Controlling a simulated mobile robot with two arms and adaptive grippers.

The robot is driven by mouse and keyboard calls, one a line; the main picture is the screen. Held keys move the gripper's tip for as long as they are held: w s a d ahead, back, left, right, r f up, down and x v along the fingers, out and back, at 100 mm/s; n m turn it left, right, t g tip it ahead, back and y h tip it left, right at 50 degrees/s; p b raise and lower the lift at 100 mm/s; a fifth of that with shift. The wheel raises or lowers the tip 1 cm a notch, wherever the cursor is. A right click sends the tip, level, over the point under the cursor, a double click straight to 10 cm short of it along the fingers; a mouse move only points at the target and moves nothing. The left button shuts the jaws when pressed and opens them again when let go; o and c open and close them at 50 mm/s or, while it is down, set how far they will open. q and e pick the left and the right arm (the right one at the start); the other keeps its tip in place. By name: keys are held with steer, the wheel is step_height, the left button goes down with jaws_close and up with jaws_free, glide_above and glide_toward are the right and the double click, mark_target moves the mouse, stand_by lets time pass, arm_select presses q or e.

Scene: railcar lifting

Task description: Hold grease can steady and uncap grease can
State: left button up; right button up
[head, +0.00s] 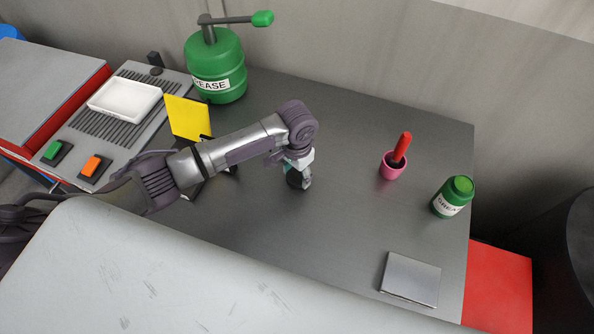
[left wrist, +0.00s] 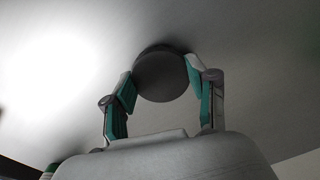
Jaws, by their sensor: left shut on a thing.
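A small green grease can (head: 450,200) with a white label and a bright green cap (head: 461,186) stands at the right end of the grey table, cap on. A larger green grease can (head: 215,68) with a pump handle stands at the back left. My left gripper (head: 299,174) points down at mid-table, well left of the small can. It is shut on a dark round thing (left wrist: 160,76), seen between its teal-padded fingers in the left wrist view; the head view mostly hides it. My right gripper is not in view.
A pink cup (head: 393,169) with a red-handled tool (head: 402,146) stands left of the small can. A flat grey plate (head: 410,280) lies at the front right. A yellow board (head: 187,118) and a white tray (head: 124,99) are at left. The table between gripper and cup is clear.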

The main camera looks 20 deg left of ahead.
mark_target(297, 176)
arm_select(q)
steer(key=shift+f, duration=0.2)
steer(key=shift+f, duration=0.2)
steer(key=o, duration=1.3)
steer(key=shift+r, duration=0.3)
step_height(297, 176, up, 12)
steer(key=b, duration=0.1)
steer(key=shift+b, duration=0.4)
